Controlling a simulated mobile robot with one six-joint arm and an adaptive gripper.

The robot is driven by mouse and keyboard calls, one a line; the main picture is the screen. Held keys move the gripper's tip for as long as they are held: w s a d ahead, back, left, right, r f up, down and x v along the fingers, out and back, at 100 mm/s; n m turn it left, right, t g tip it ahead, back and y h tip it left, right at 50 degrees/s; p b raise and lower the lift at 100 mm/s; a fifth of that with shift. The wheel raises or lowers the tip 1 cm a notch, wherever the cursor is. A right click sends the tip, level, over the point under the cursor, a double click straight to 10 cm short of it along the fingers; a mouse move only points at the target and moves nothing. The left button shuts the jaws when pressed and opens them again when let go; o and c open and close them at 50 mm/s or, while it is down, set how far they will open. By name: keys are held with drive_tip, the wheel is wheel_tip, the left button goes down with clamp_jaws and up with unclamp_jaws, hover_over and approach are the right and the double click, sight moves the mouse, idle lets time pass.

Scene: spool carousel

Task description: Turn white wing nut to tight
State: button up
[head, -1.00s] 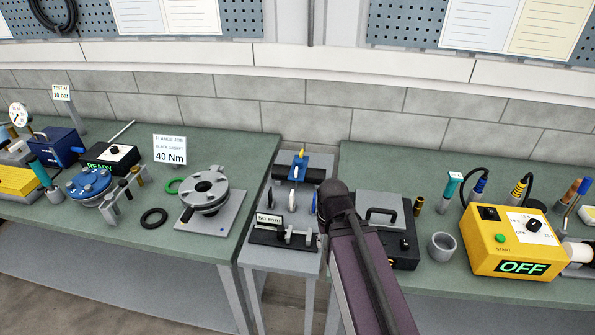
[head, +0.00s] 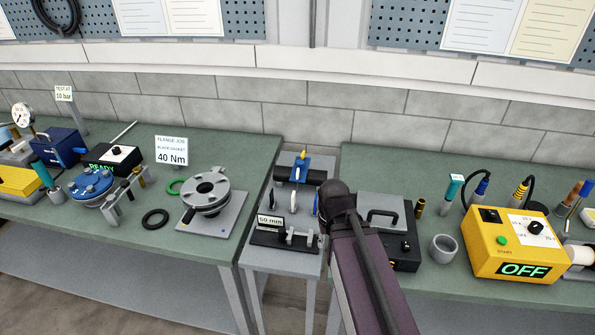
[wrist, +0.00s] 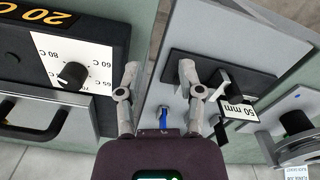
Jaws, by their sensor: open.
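My gripper (wrist: 159,75) is open in the wrist view, its two grey fingers apart with nothing between them. Beyond them lies the small grey middle stand (wrist: 150,100). A small blue and silver part (wrist: 163,117) shows between the fingers, nearer the palm. The right finger overlaps the black fixture with the 50 mm sign (wrist: 238,111). In the head view, a blue clamp (head: 301,168) with a small white piece stands at the back of this stand. I cannot tell for sure which small white part is the wing nut. My arm hides my gripper in the head view.
A black box with a white-faced dial (wrist: 73,74) and a handle is left of my gripper in the wrist view. The 50 mm sign (head: 270,222) stands at the stand's front. A flange (head: 206,190) is on the left bench, a yellow box (head: 515,243) on the right.

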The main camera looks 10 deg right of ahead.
sight(298, 171)
drive_tip(key=w+a+r+m+p, duration=0.1)
drive_tip(key=w+r+p, duration=0.3)
drive_tip(key=w, duration=0.7)
drive_tip(key=w+a+r+m+p, duration=0.1)
drive_tip(key=w+r+p, duration=0.4)
drive_tip(key=w, duration=0.6)
drive_tip(key=w+a+r+p, duration=0.2)
drive_tip(key=w+r+p, duration=0.2)
drive_tip(key=w, duration=0.7)
drive_tip(key=shift+a+r+m, duration=0.15)
drive_tip(key=shift+r+m, duration=0.2)
drive_tip(key=shift+m, duration=0.05)
drive_tip(key=shift+s+f, duration=0.1)
drive_tip(key=shift+f, duration=0.05)
wheel_tip(298, 171, down, 14)
drive_tip(key=b, duration=1.3)
drive_tip(key=shift+r, duration=0.25)
clamp_jaws()
